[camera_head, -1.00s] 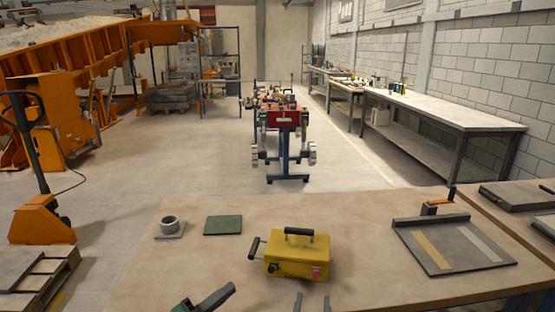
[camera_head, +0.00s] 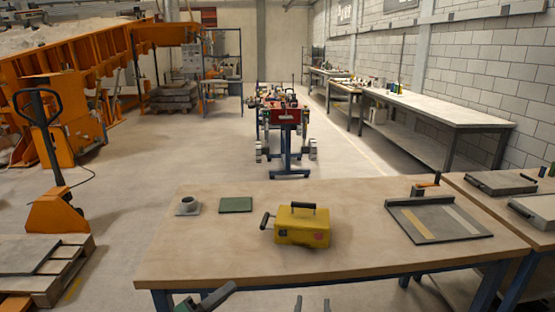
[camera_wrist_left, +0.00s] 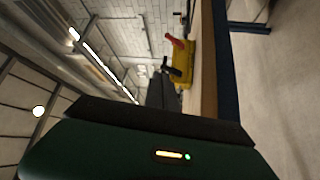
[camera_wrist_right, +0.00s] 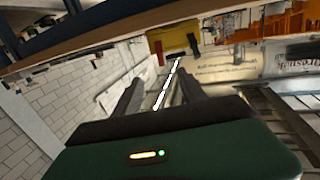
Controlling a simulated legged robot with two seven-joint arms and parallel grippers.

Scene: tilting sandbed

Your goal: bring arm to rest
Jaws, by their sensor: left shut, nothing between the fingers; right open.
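My left gripper (camera_head: 207,299) is at the bottom of the head view, in front of the table's near edge. It is shut and empty. My right gripper (camera_head: 312,303) shows only as two fingertips at the bottom edge, a little to the right. It is open, with nothing between its fingers, and its two fingers also show in the right wrist view (camera_wrist_right: 158,97). Both grippers are apart from the wooden table (camera_head: 370,255). Most of both arms is out of view.
On the table stand a yellow box with black handles (camera_head: 300,228), a green plate (camera_head: 236,205), a grey ring-shaped fixture (camera_head: 187,206) and a dark tray (camera_head: 440,220). A pallet (camera_head: 45,268) and an orange pallet jack (camera_head: 58,212) stand at left. Floor shows before the table.

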